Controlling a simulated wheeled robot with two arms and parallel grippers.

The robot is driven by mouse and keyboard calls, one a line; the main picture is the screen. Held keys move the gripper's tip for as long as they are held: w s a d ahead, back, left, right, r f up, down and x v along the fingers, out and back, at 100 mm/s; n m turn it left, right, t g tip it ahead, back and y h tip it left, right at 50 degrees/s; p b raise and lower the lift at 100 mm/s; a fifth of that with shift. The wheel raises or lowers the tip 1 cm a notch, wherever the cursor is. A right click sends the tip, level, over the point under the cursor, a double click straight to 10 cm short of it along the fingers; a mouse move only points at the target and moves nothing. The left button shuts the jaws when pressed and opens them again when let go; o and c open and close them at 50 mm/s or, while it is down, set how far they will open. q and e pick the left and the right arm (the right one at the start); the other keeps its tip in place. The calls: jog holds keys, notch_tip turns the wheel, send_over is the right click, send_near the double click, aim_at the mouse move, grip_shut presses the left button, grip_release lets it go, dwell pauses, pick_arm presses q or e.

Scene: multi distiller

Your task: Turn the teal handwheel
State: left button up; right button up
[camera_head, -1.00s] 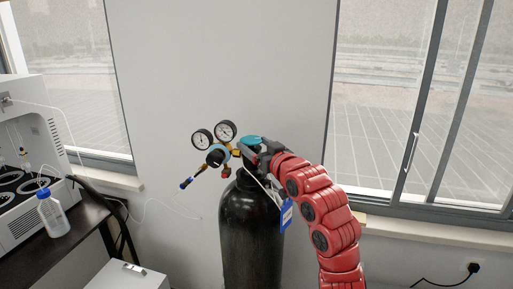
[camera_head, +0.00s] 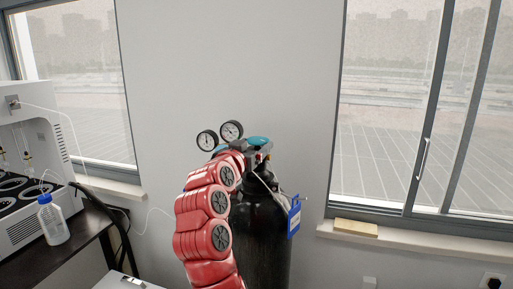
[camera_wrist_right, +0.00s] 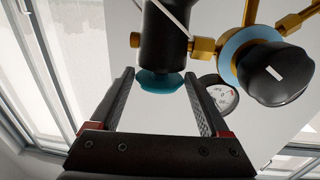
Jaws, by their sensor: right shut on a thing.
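The teal handwheel (camera_head: 258,141) sits on top of the black gas cylinder (camera_head: 262,240). It also shows in the right wrist view (camera_wrist_right: 160,83), where the picture is turned over and the wheel lies between the fingertips. My right gripper (camera_wrist_right: 159,76) has one finger on each side of the wheel and is shut on it. In the head view my red right arm comes up in front of the cylinder's left side, and the right gripper (camera_head: 244,147) is mostly hidden behind it. My left gripper is not in view.
Two round gauges (camera_head: 219,135) stand just left of the wheel. A black regulator knob (camera_wrist_right: 275,73) is close to the right finger. A white machine (camera_head: 30,150) and a bottle (camera_head: 53,221) stand on the left.

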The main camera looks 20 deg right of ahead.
jog(key=shift+w+a+m+g+h, duration=0.15)
jog(key=shift+m+g+h, duration=0.55)
jog(key=shift+h, duration=0.1)
jog(key=o, duration=1.2)
jog(key=shift+d, duration=0.2)
